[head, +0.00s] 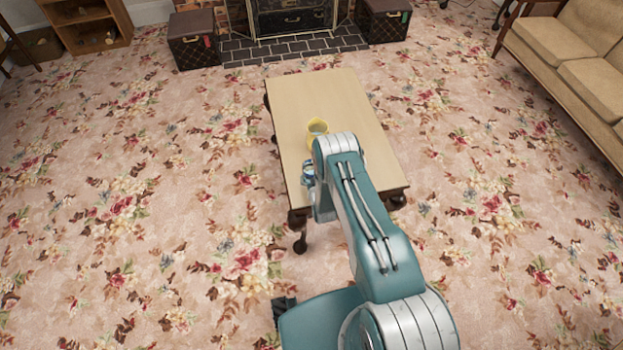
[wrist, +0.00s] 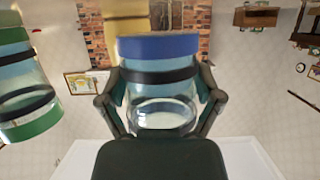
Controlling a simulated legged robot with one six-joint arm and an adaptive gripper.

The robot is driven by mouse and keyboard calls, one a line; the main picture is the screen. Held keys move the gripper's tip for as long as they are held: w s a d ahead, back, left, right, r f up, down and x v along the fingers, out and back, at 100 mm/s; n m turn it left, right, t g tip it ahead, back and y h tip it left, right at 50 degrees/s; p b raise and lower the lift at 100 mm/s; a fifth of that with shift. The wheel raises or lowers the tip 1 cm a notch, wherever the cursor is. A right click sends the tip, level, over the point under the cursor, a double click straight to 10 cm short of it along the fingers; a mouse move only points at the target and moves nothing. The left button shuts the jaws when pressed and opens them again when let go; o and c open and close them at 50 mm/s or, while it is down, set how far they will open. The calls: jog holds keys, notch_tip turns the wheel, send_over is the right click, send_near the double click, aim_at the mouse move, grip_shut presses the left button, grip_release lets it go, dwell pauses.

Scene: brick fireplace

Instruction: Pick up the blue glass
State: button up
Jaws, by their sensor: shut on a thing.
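The blue glass (wrist: 160,92) is clear with a blue band at its top end, and it fills the middle of the wrist view. My gripper (wrist: 160,100) is shut on it, with one finger on each side of the glass. A similar clear glass with green bands (wrist: 22,85) is close by at the left edge of the wrist view, partly cut off. A small bluish shape shows beside my arm there, too small to identify.
A yellow cup (head: 316,127) stands on the table just beyond my arm. The table's far end and right side are bare. A beige sofa (head: 575,60) stands at the right, and dark trunks (head: 194,40) flank the fireplace. Floral carpet around the table is open.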

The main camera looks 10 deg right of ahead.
jog(key=shift+r, duration=0.55)
jog(key=s+d+r, duration=0.6)
jog(key=d+r, duration=0.4)
jog(key=d, duration=0.2)
jog(key=shift+s+r, duration=0.25)
jog(key=shift+s, duration=0.1)
